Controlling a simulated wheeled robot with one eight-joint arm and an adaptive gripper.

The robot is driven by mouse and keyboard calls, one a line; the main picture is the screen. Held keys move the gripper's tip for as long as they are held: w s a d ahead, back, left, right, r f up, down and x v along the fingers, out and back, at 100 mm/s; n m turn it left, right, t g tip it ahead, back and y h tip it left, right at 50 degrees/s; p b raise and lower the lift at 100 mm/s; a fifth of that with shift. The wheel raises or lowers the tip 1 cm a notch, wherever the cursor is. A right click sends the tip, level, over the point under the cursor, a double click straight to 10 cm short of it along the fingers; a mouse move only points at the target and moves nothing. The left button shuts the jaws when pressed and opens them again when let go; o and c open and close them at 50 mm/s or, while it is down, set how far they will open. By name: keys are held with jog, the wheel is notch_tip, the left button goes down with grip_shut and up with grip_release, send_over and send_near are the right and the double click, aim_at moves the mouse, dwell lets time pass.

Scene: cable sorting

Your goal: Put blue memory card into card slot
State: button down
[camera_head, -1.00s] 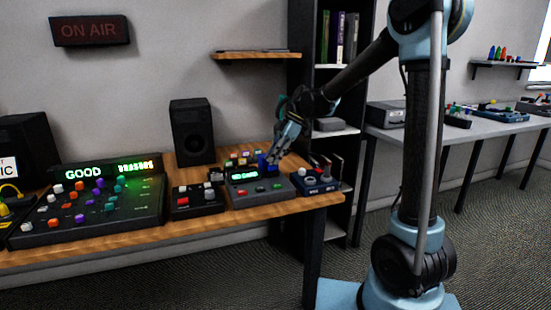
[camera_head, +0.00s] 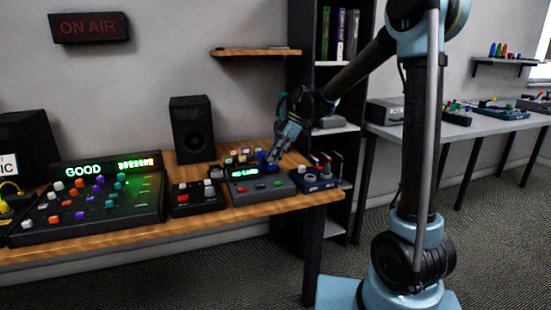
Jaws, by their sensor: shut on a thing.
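My gripper (camera_head: 271,160) is at the back right of the wooden table, just behind and above a grey device with a lit green display (camera_head: 258,189). It is shut on a small blue thing, the blue memory card (camera_head: 262,158), seen at its fingertips. The card is very small in this view. I cannot tell whether it touches the device. Several small coloured cards (camera_head: 239,154) stand in a group behind the device, left of my gripper. No card slot can be made out clearly; the display's text is too small to read.
A dark box with red and white buttons (camera_head: 197,198) stands left of the device, and a blue box with knobs (camera_head: 317,180) right of it. A black speaker (camera_head: 192,130) stands behind. A large mixing console (camera_head: 90,205) fills the table's left. A shelf unit (camera_head: 333,90) stands behind my arm.

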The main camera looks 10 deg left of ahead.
jog(key=shift+f, duration=0.45)
dwell(0.3)
jog(key=c, duration=1.7)
grip_release()
jog(key=shift+o, duration=0.2)
jog(key=shift+r, duration=0.15)
jog(key=shift+c, duration=0.2)
jog(key=shift+r, duration=0.25)
jog(key=o, duration=0.3)
jog(key=shift+r, duration=3.1)
